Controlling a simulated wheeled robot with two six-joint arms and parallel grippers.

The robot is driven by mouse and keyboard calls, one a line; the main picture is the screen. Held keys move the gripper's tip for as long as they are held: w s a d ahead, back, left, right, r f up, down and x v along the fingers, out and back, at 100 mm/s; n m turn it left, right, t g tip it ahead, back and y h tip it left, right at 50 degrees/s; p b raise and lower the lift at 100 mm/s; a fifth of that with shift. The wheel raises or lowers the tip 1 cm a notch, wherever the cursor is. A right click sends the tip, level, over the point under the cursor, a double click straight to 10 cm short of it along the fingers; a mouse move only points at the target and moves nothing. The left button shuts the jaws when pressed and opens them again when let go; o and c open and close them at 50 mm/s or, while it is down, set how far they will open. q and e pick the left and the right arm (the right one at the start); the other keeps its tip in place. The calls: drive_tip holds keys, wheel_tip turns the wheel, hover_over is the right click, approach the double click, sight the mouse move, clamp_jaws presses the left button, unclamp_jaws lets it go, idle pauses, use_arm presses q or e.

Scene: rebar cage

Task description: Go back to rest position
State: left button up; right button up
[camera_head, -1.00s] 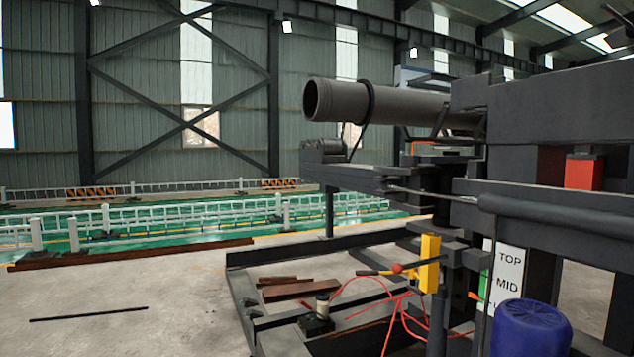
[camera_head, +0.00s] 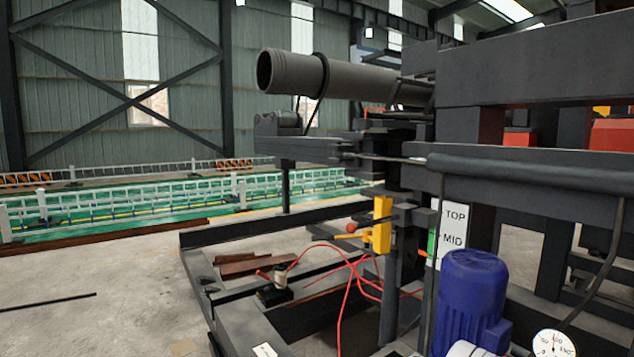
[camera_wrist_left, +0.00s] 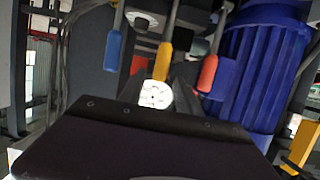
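Neither of my grippers shows in the head view. In the left wrist view, a dark bolted part of my left gripper (camera_wrist_left: 140,135) fills the lower middle. Its fingertips cannot be made out, so its opening is unclear. Beyond it hang levers with a blue handle (camera_wrist_left: 113,50), a yellow handle (camera_wrist_left: 163,62) and a red handle (camera_wrist_left: 208,73). They appear apart from the gripper. My right gripper is not in view.
A machine frame (camera_head: 540,70) with a large pipe (camera_head: 340,78) fills the right side. A blue motor (camera_head: 470,295) and a round gauge (camera_head: 552,345) stand low right; red hoses (camera_head: 345,290) lie left of them. Open concrete floor (camera_head: 110,270) lies left.

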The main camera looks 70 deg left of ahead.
use_arm(q)
drive_tip(key=v, duration=0.3)
drive_tip(key=shift+w+d, duration=0.1)
drive_tip(key=shift+d, duration=0.05)
idle(0.5)
